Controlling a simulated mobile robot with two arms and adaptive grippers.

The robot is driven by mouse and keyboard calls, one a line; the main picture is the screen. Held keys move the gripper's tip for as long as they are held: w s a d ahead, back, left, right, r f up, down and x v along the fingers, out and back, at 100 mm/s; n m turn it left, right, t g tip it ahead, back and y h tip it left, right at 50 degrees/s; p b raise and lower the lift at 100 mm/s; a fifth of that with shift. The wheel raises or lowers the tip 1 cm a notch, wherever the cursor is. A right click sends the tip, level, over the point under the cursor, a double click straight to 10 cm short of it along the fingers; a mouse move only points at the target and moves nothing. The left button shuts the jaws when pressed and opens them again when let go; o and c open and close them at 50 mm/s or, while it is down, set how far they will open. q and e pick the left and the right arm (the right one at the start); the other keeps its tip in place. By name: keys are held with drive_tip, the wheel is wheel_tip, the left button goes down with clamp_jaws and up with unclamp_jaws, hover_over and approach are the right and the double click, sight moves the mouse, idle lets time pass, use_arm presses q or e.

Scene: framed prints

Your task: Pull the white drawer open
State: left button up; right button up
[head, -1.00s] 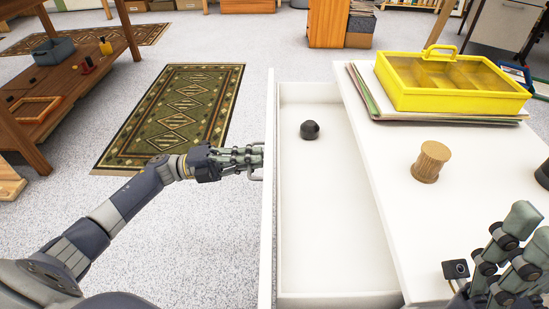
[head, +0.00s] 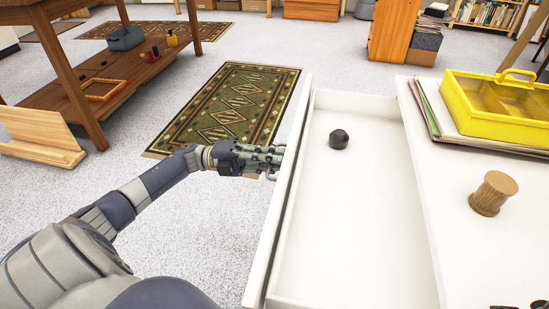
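The white drawer (head: 350,220) stands pulled out to the left from the white cabinet (head: 452,215), with its inside showing. A small dark round object (head: 339,139) lies inside near its far end. My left gripper (head: 272,160) is at the outer side of the drawer front (head: 283,205), with its fingers closed around the handle there. The handle is mostly hidden by the fingers. Only dark bits of my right gripper (head: 540,305) show at the bottom right edge, over the cabinet top.
A wooden spool (head: 493,193), a yellow divided box (head: 495,108) and flat sheets (head: 432,110) are on the cabinet top. A green patterned rug (head: 232,105) and clear grey floor lie left of the drawer. A wooden shelf table (head: 120,80) stands further left.

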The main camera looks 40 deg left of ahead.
idle(0.3)
use_arm(q)
drive_tip(key=v, duration=1.2)
drive_tip(key=shift+f, duration=0.1)
idle(0.3)
